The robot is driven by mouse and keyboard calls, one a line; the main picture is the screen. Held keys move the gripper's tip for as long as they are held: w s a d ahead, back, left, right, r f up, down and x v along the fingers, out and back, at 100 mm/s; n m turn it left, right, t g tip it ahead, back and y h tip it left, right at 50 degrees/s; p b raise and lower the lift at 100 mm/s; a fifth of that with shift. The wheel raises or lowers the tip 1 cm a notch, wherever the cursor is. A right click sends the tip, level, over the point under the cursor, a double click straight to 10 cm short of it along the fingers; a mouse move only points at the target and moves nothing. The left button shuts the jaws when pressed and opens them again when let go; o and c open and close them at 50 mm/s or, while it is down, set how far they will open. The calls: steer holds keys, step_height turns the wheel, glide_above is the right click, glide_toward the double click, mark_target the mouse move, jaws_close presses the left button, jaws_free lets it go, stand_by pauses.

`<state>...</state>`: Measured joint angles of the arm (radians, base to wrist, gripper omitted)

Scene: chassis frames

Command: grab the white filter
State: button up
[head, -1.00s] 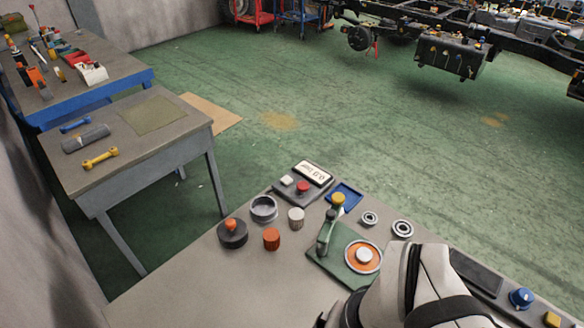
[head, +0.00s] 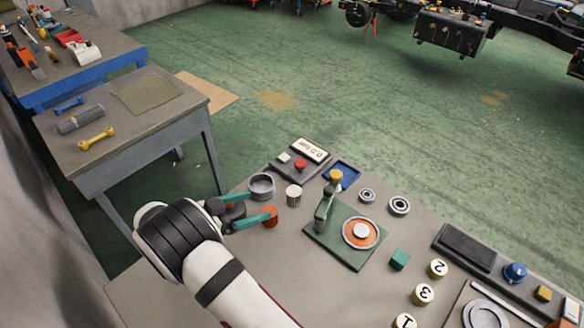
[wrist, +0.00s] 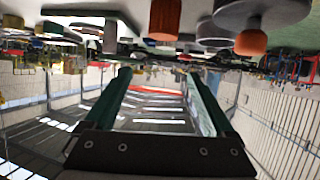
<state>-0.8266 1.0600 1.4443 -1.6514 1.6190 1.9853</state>
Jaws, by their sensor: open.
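The white filter (head: 293,195), a small ribbed cylinder, stands upright on the workbench (head: 290,260), right of a grey metal ring and behind the orange filter (head: 270,216). My gripper (head: 257,205) is open and empty. Its teal fingers are left of the white filter in the head view and point towards it. The near fingertip overlaps the orange filter there; I cannot tell whether it touches.
The grey ring (head: 262,185) and a gauge box (head: 301,160) stand close to the white filter. A green press stand (head: 345,248) is to its right.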

mark_target(292, 192)
steer(key=shift+t, duration=0.3)
steer(key=x, duration=1.5)
steer(key=shift+w+f, duration=0.3)
steer(key=shift+f, duration=0.15)
jaws_close()
steer(key=shift+a+r, duration=0.1)
